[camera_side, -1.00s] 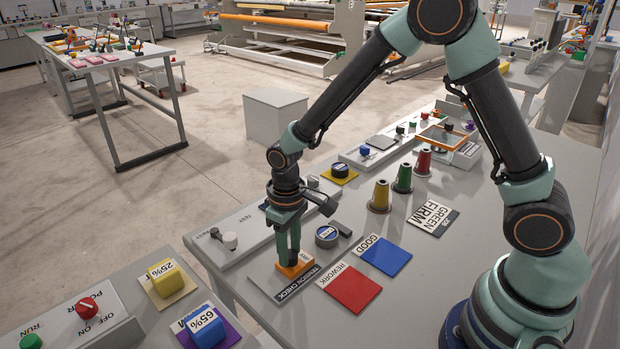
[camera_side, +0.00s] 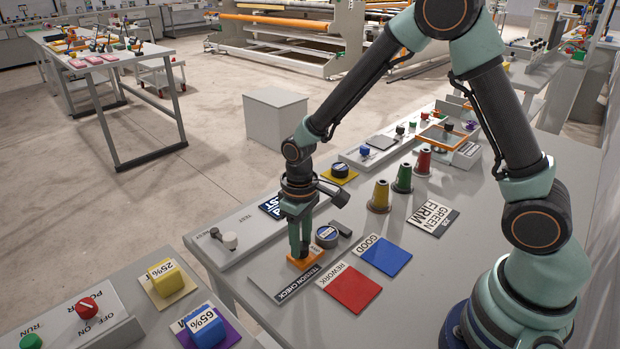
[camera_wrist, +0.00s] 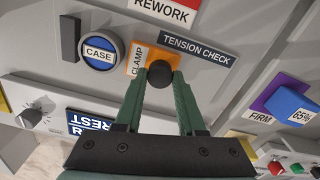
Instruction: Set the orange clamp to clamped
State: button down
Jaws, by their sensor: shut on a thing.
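The orange clamp (camera_wrist: 187,20) lies on the grey table beside the black TENSION CHECK label. In the wrist view its white CLAMP label and round black knob (camera_wrist: 160,74) show. My gripper (camera_wrist: 161,78) is shut on that knob, one green finger on each side. In the side view my gripper (camera_side: 300,254) points down onto the orange clamp (camera_side: 314,261), and the fingers hide part of it and the knob.
The blue CASE dial (camera_wrist: 98,52) is close beside the clamp, with a dark block (camera_wrist: 70,38) next to it. The red REWORK mat (camera_side: 352,289) and blue GOOD mat (camera_side: 386,256) lie flat to the right. Cones stand farther back.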

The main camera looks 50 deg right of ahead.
jog(key=shift+d, duration=1.05)
jog(key=c, duration=0.5)
grip_release()
jog(key=shift+a, duration=0.1)
notch_tip(320, 180, up, 12)
jog(key=shift+r, duration=0.15)
